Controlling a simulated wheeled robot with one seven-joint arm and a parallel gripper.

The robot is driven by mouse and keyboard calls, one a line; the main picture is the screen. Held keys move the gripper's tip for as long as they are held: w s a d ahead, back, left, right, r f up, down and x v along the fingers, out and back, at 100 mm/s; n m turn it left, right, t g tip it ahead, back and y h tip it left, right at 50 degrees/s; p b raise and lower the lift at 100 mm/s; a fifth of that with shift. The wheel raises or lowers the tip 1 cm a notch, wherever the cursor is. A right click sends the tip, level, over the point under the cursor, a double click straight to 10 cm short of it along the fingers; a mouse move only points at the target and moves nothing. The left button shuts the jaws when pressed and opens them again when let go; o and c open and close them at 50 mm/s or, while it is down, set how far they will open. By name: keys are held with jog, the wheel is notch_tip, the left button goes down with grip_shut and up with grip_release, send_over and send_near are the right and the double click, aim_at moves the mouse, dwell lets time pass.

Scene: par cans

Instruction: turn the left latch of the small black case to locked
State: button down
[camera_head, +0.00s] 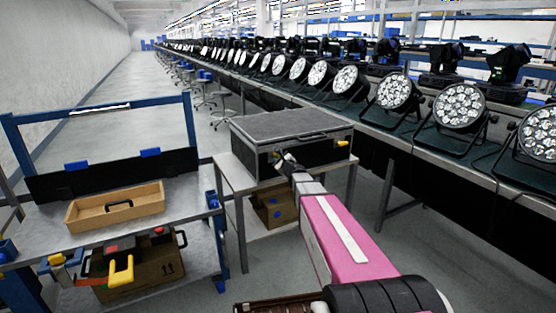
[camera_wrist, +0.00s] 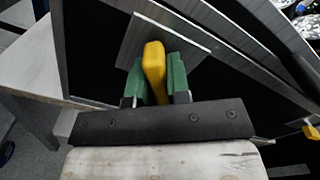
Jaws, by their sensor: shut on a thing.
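The small black case (camera_head: 290,128) with metal edges stands closed on a small table. Its left latch has a yellow lever (camera_wrist: 154,62) on a metal plate (camera_wrist: 190,38), seen up close in the wrist view. My gripper (camera_wrist: 155,85) has its two green-padded fingers on either side of this lever and is shut on it. In the head view, my gripper (camera_head: 286,161) is at the left part of the case's front, and it hides most of the left latch. The yellow right latch (camera_head: 343,143) is farther right on the same front face, apart from my gripper.
The small table (camera_head: 232,180) has a cardboard box on its lower shelf. A workbench at the left holds an open wooden tray (camera_head: 115,208). A long bench with many par cans (camera_head: 459,107) runs along the right. The floor aisle behind is open.

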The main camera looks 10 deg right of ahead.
jog(key=m, duration=0.3)
jog(key=shift+m, duration=2.2)
jog(key=c, duration=1.1)
grip_release()
jog(key=shift+s, duration=0.1)
jog(key=v, duration=1)
jog(key=shift+s+d, duration=0.15)
jog(key=shift+s, duration=0.2)
